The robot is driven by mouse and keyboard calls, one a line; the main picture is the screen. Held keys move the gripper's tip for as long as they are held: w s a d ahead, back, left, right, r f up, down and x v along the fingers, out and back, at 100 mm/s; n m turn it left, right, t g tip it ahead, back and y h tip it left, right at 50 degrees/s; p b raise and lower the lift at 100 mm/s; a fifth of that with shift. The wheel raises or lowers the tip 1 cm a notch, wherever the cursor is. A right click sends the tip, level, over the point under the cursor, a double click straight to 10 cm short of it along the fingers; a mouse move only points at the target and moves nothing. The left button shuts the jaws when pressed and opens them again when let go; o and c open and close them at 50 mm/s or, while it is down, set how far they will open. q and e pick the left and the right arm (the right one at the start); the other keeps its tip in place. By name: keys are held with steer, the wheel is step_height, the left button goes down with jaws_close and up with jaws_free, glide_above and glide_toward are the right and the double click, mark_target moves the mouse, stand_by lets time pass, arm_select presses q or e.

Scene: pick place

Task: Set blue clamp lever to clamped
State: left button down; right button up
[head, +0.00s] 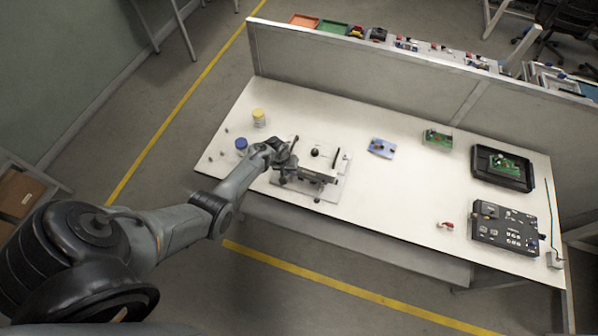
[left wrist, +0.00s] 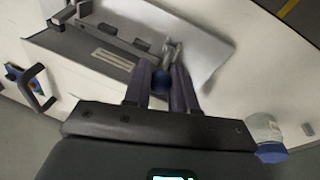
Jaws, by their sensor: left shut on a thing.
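A metal clamp part (left wrist: 173,52) shows just beyond the fingertips. In the head view my left gripper (head: 284,160) is at the left side of the clamp fixture (head: 335,188) on the white table. The blue knob is hidden there by the gripper, and I cannot tell the lever's exact angle. My right gripper is not in view.
A blue-lidded jar (head: 241,144) and a yellow-lidded jar (head: 258,117) stand left of the fixture. A black ball knob (head: 315,152) is on the fixture. A blue board (head: 382,148), a black tray (head: 503,181) and a black panel (head: 505,240) lie to the right.

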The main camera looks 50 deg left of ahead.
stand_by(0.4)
arm_select(q)
steer(key=c, duration=0.9)
jaws_free()
steer(key=shift+c, duration=0.2)
steer(key=shift+s+r+p, duration=0.1)
steer(key=shift+r+p, duration=0.2)
steer(key=shift+r, duration=0.25)
steer(key=p+v, duration=0.2)
steer(key=v, duration=0.7)
steer(key=shift+r, duration=0.3)
steer(key=shift+s+a, duration=0.1)
